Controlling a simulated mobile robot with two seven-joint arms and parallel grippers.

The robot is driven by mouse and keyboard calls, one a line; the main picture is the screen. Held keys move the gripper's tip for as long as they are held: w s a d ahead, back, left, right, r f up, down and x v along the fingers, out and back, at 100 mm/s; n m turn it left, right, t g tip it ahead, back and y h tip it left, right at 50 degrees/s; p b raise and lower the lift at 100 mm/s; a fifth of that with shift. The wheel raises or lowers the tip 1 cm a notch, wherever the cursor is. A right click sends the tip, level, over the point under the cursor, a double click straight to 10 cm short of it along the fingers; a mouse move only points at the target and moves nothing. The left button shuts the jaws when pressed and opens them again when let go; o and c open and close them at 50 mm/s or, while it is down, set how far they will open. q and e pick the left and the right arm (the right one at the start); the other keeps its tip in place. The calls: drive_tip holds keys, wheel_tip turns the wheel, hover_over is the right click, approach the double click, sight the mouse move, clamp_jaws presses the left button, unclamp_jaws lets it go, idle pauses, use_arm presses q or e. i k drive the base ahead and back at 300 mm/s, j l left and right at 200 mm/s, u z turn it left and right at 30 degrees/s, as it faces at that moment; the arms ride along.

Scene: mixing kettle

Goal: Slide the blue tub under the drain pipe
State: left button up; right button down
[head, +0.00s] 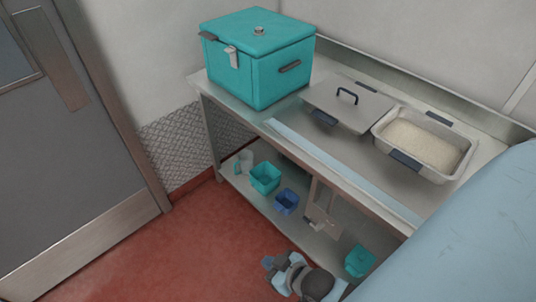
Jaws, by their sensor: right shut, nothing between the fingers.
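A small blue open-topped container (286,201), the only blue tub-like thing I can make out, stands on the low shelf under the counter. I cannot tell whether it is the task's tub. No drain pipe can be made out. My right gripper (269,264) is low in front of the shelf, at the bottom of the head view. It is shut and empty, below and apart from the blue container. My left gripper is not in view.
Teal containers (265,177) and (360,261) stand on the low shelf (236,188). The counter holds a teal box (258,60), a grey lid (347,105) and a tray of pale grains (424,143). Red floor (190,245) is clear on the left, beside a grey door (65,150).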

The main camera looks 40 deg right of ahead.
sight(286, 201)
drive_tip(key=i+z, duration=0.15)
drive_tip(key=i, duration=0.35)
drive_tip(key=i+j+z, duration=0.15)
drive_tip(key=i, duration=0.4)
drive_tip(key=i+j+z, duration=0.1)
drive_tip(key=i, duration=0.4)
drive_tip(key=i+j+z, duration=0.15)
drive_tip(key=i+z, duration=0.2)
drive_tip(key=i+j+z, duration=0.25)
drive_tip(key=z, duration=0.15)
drive_tip(key=i+j+z, duration=0.2)
drive_tip(key=z, duration=0.15)
drive_tip(key=i+j+z, duration=0.15)
drive_tip(key=j, duration=0.15)
drive_tip(key=i+j+z, duration=0.15)
drive_tip(key=j, duration=0.15)
